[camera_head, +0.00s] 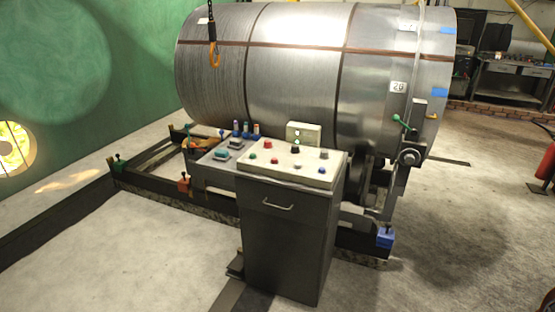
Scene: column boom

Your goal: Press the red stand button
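A dark grey control stand (288,240) with a drawer handle stands in the middle of the floor. Its pale sloped top panel (310,179) carries several small buttons. A red button (267,144) is near the panel's back left, and a small reddish one (274,160) sits below it. A green button (253,156) is at the left edge. Dark knobs (295,149) are also on the panel. The buttons are too small to tell which are pressed. My gripper is not in view.
A large metal drum (300,55) on a dark frame (145,184) stands behind the control stand. An orange hook (214,55) hangs at upper left. A lower console (217,160) adjoins the stand's left. Open concrete floor lies left and right. A red cylinder (546,162) stands far right.

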